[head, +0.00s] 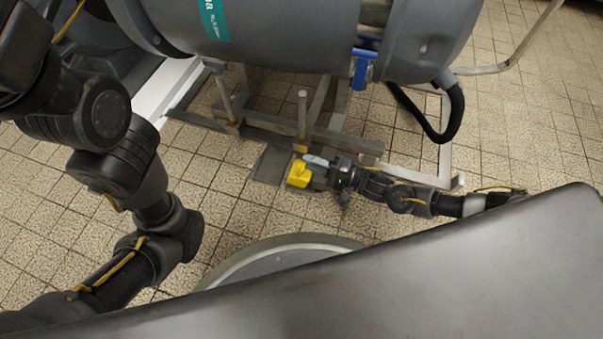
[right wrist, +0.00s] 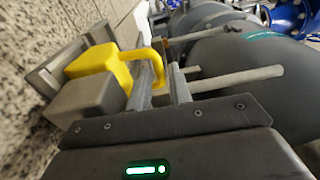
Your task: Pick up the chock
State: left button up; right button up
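The yellow chock (head: 299,174) is low down near the floor, by the foot of the metal frame under the big grey tank. In the right wrist view the chock (right wrist: 98,66) shows a blocky body and a curved handle. My right gripper (head: 313,163) is right beside it. In the right wrist view its two pale fingers (right wrist: 164,82) stand apart, with the end of the handle appearing between them. I see no clear grip on the handle. My left arm crosses the left of the head view; its gripper is not clearly visible.
The grey tank (head: 290,35) with a blue valve handle (head: 362,65) hangs over the area. Metal frame beams (head: 310,132) run just behind the chock. A black hose (head: 440,135) curves down at the right. Tiled floor (head: 225,205) is open in front.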

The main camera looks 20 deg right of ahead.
grip_shut()
dwell(1.4)
